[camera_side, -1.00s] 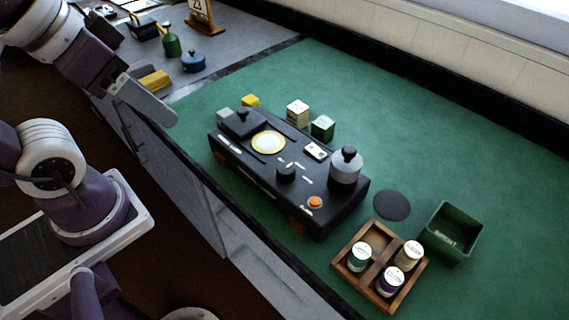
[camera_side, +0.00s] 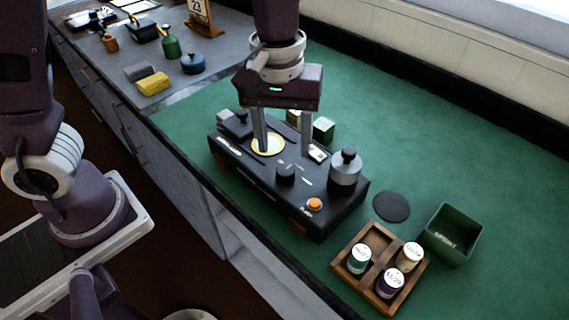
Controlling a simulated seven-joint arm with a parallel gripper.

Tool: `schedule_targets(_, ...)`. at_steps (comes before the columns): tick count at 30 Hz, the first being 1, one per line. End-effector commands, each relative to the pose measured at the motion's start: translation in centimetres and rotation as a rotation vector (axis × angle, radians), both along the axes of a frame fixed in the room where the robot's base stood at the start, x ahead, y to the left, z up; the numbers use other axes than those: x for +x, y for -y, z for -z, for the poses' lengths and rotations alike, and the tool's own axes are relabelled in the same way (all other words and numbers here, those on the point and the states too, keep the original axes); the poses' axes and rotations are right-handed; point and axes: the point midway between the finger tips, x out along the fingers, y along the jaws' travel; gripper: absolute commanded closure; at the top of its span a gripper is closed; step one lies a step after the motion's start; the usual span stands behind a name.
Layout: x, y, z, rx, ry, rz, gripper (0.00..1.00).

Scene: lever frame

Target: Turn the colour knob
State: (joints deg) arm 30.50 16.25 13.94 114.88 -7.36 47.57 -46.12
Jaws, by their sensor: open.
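The black device box (camera_side: 262,182) sits on the green mat. A black round knob (camera_side: 286,174) with small white marks around it stands near the middle of its top; I take this for the colour knob. A lit yellow disc (camera_side: 268,145) lies left of the knob. My gripper (camera_side: 283,150) points down over the box, its two fingers apart and empty. The left finger overlaps the yellow disc in the picture, and the right finger is near a small white switch plate (camera_side: 318,155). The knob is in front of the fingers, not between them. Fingertip height is hard to tell.
A grey cylinder with a black knob (camera_side: 345,168) and an orange button (camera_side: 314,204) are on the box's right part. A wooden tray (camera_side: 345,257) with jars, a green bin (camera_side: 453,234) and a dark disc (camera_side: 391,206) lie right. Small cubes (camera_side: 323,130) stand behind the box.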

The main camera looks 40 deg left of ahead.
Motion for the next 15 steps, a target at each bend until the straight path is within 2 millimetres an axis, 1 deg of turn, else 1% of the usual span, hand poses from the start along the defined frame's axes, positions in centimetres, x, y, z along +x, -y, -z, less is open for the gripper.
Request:
schedule_targets(6, -0.1, 0.0, 4.2, 0.003, -0.004, -0.001, 0.47)
schedule_targets(9, 0.0, 0.1, 5.6, 0.001, -0.003, 0.0, 0.47)
schedule_targets(12, 0.1, 0.1, 6.4, 0.001, -0.002, 0.001, 0.47)
schedule_targets(15, 0.1, 0.1, 6.5, 0.0, 0.0, 0.001, 0.47)
